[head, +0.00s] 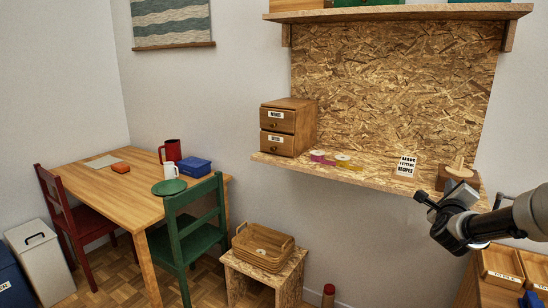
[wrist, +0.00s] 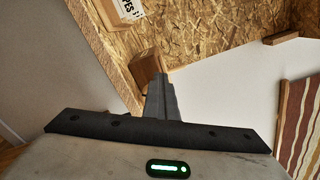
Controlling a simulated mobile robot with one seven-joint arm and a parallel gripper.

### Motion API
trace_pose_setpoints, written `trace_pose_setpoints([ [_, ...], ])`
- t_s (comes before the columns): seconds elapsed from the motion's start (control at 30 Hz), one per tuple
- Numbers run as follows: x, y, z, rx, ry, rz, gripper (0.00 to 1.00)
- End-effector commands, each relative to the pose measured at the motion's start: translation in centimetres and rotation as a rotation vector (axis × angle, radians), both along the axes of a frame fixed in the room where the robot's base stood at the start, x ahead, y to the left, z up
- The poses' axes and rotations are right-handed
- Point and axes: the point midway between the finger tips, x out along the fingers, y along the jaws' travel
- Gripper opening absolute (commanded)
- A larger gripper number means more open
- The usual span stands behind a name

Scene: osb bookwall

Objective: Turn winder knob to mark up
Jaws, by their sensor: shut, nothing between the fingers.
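A brown wooden block with a pale round knob (head: 459,170) and a small upright peg stands at the right end of the chipboard shelf; it looks like the winder. I cannot make out a mark on the knob. My gripper (head: 424,197) is at the shelf's front edge, just in front of and left of the block, and partly covers its lower part. In the wrist view, my gripper (wrist: 160,78) is shut and empty, its tips overlapping the brown block (wrist: 146,66). I cannot tell whether they touch; the knob is not clear there.
A small lettered sign (head: 406,165) stands left of the block on the shelf (head: 375,179). Ribbon rolls (head: 343,160) and a two-drawer box (head: 284,128) are further left. Wooden trays (head: 500,268) lie below my arm. An upper shelf (head: 400,12) overhangs.

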Motion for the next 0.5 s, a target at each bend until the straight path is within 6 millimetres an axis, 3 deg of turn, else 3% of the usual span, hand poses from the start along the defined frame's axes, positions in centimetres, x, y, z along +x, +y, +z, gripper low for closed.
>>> trace_pose_setpoints([
  [0.5, -0.10, -0.15, -1.03, 0.003, 0.005, -0.009, 0.00],
])
